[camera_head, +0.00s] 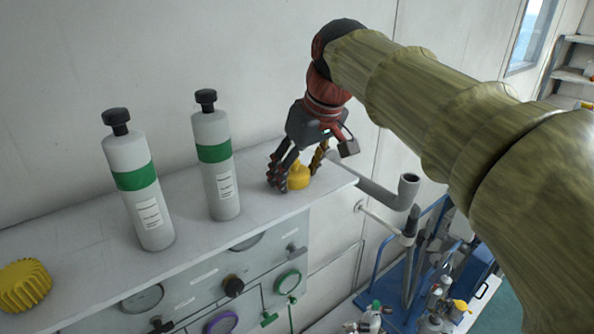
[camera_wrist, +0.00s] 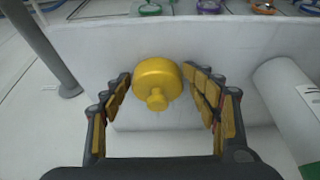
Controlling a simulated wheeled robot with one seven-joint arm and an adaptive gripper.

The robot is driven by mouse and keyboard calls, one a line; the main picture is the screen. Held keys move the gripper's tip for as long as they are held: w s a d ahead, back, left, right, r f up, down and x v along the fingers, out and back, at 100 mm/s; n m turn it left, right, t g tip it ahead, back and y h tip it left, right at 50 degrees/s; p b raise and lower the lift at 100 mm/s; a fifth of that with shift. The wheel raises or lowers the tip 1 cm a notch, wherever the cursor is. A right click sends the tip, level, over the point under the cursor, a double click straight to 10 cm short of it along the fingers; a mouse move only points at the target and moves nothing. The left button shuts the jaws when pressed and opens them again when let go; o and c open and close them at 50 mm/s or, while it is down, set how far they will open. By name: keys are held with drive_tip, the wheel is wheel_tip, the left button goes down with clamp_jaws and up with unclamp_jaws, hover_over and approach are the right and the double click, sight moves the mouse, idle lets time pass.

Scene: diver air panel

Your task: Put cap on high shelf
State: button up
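A yellow cap (camera_head: 299,179) with a small knob sits at the right end of the white shelf (camera_head: 95,257) on top of the panel. In the wrist view the cap (camera_wrist: 157,80) lies between my fingers. My gripper (camera_head: 296,172) reaches down over it with its fingers apart, one on each side. A second yellow piece, ribbed (camera_head: 23,286), lies at the shelf's left end.
Two grey cylinders with green bands (camera_head: 138,190) (camera_head: 216,165) stand on the shelf left of my gripper. The nearer one also shows in the wrist view (camera_wrist: 288,100). A grey pipe (camera_head: 385,194) sticks out beyond the shelf's right end. A wall is close behind.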

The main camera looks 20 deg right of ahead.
drive_tip(key=shift+o, duration=0.6)
drive_tip(key=shift+f, duration=0.65)
drive_tip(key=shift+o, duration=0.8)
drive_tip(key=shift+d, duration=0.25)
drive_tip(key=shift+r, duration=0.1)
drive_tip(key=shift+r, duration=0.2)
drive_tip(key=shift+r+p, duration=0.5)
drive_tip(key=shift+r, duration=0.1)
drive_tip(key=b+v, duration=0.1)
drive_tip(key=v, duration=1)
drive_tip(key=s+f+m, duration=0.1)
drive_tip(key=s+f, duration=0.4)
drive_tip(key=f, duration=0.5)
drive_tip(key=s+a+f+m+h, duration=0.1)
drive_tip(key=s+f, duration=0.5)
drive_tip(key=f, duration=0.4)
drive_tip(key=s+f+m+t, duration=0.1)
drive_tip(key=s+f, duration=0.5)
drive_tip(key=f, duration=0.4)
drive_tip(key=shift+a+m, duration=0.2)
drive_tip(key=shift+m, duration=0.1)
drive_tip(key=shift+f, duration=0.1)
